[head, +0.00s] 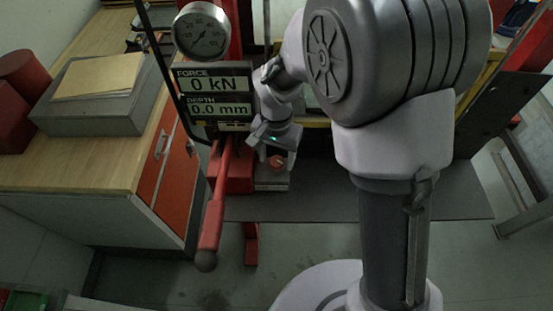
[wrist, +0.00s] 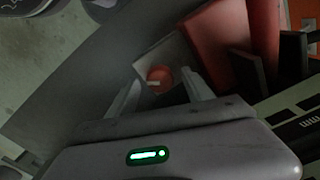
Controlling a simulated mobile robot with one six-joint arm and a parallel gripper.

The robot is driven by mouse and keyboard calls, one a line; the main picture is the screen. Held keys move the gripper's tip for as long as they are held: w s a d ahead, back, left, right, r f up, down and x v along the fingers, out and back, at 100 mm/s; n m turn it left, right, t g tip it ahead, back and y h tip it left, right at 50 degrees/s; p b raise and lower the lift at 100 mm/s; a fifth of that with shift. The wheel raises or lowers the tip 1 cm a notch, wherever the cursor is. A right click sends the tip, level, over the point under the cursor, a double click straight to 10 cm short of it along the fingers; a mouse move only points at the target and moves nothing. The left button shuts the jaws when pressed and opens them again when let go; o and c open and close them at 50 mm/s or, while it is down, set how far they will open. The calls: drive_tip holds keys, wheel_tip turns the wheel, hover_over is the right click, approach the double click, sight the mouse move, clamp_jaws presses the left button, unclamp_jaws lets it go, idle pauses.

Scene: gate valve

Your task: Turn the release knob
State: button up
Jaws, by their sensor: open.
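The release knob (head: 276,162) is a small round orange-red knob with a pale mark on a grey block (head: 271,184) low on the red press. In the wrist view the knob (wrist: 154,74) shows between the two pale fingers of my gripper (wrist: 160,79). My gripper (head: 273,143) is open and points down at the knob from just above it in the head view. No contact with the knob is visible. I cannot tell whether the fingertips are at its height or still above it.
A red lever (head: 214,205) with a dark ball end slopes just left of the knob. The force and depth display (head: 215,93), reading 0 kN and 0.0 mm, and a round gauge (head: 201,32) stand behind it. A wooden bench (head: 108,160) is at left.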

drive_tip(key=shift+f, duration=0.25)
drive_tip(key=shift+c, duration=0.2)
clamp_jaws()
drive_tip(key=shift+n+p, duration=0.45)
drive_tip(key=shift+n, duration=2.35)
